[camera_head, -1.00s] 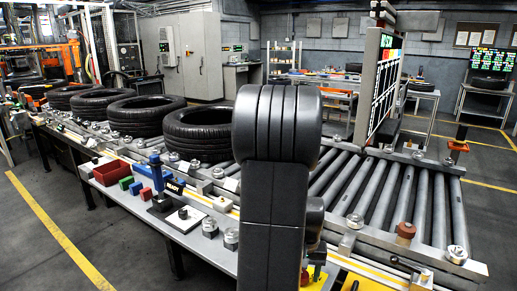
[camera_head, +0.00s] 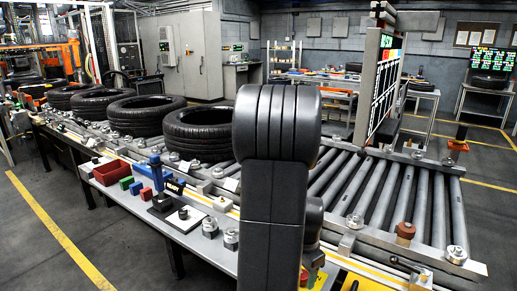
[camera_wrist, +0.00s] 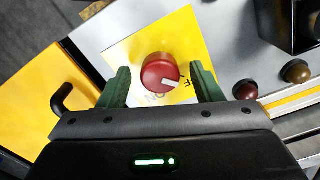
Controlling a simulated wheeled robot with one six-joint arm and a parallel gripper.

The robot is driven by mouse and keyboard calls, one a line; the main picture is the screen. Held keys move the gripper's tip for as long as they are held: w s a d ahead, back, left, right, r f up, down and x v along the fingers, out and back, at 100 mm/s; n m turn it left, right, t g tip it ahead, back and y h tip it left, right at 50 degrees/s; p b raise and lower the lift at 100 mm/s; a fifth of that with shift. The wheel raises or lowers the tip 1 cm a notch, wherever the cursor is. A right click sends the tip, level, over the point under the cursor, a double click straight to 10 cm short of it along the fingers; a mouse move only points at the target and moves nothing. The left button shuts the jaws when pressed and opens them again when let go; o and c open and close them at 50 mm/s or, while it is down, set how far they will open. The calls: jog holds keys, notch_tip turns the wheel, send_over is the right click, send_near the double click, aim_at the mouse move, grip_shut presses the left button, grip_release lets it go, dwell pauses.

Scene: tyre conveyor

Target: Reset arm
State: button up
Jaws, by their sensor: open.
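My gripper (camera_wrist: 158,88) shows in the wrist view with its two green fingers apart, open and empty. A red round knob (camera_wrist: 160,71) with a white pointer mark sits on a yellow plate (camera_wrist: 124,52), seen between the fingers. The pointer lies toward the right of the knob; the lettering beside it is partly hidden. I cannot tell the exact gap between fingertips and knob. In the head view my arm rises in the middle and hides part of the conveyor. My gripper is hidden there, and a red piece (camera_head: 304,277) shows low beside the arm.
Several black tyres (camera_head: 197,131) lie on the roller conveyor (camera_head: 428,205). A red bin (camera_head: 111,172) and small parts stand on the front bench. A tall display panel (camera_head: 384,85) stands beyond the rollers. The floor (camera_head: 130,255) at front left is clear.

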jog(key=shift+m, duration=1.2)
jog(key=shift+r, duration=0.1)
